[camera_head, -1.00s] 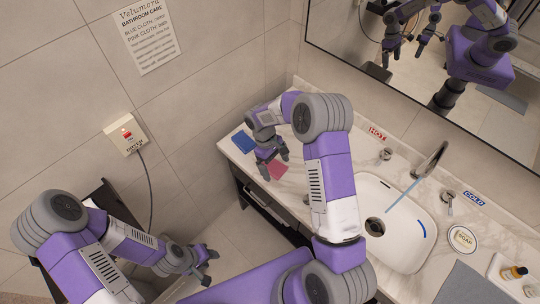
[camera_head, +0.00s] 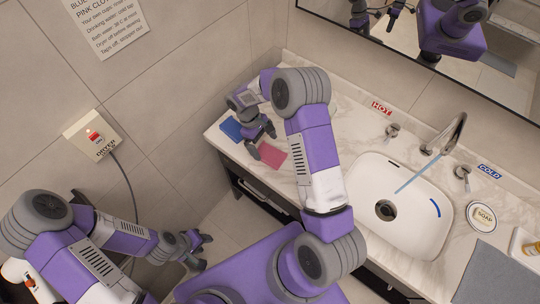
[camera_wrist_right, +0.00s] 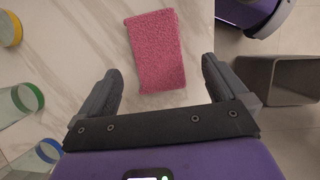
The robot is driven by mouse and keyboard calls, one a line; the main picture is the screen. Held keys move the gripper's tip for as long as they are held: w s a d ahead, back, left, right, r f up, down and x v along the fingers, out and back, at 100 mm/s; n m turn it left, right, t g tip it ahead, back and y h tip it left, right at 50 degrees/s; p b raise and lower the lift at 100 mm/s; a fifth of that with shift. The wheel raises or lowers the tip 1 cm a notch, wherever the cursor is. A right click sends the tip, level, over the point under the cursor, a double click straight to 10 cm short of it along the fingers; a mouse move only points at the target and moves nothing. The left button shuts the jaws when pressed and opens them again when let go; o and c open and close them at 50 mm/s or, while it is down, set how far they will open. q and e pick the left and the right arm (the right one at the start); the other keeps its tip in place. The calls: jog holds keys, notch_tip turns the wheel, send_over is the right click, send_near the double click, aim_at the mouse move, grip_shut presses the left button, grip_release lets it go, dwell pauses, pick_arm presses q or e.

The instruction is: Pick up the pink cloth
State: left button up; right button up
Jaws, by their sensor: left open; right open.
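The pink cloth (camera_head: 273,157) lies flat on the marble counter near its front left edge. In the right wrist view the cloth (camera_wrist_right: 157,45) is a textured pink rectangle ahead of my fingers, slightly tilted. My right gripper (camera_head: 262,142) is over the counter beside the cloth, on its left and back side. In the wrist view its two fingers (camera_wrist_right: 162,66) are spread wide with nothing held, and the cloth's near end lies between their tips. My left gripper (camera_head: 204,252) is open and empty, low at the left, away from the counter.
A blue cloth (camera_head: 230,128) lies behind my right gripper. A grey bin (camera_wrist_right: 280,80) is beyond the counter edge. Water runs from the faucet (camera_head: 455,130) into the sink (camera_head: 375,180). A dryer switch (camera_head: 93,136) is on the wall.

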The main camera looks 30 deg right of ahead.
aim_at(271, 154)
jog(key=shift+d+x, duration=0.15)
jog(key=shift+x, duration=1.2)
jog(key=shift+d+x, duration=0.15)
jog(key=shift+x, duration=1.25)
jog(key=shift+s, duration=0.15)
jog(key=shift+c, duration=0.3)
jog(key=c, duration=0.9)
jog(key=shift+r, duration=0.15)
notch_tip(271, 154, up, 10)
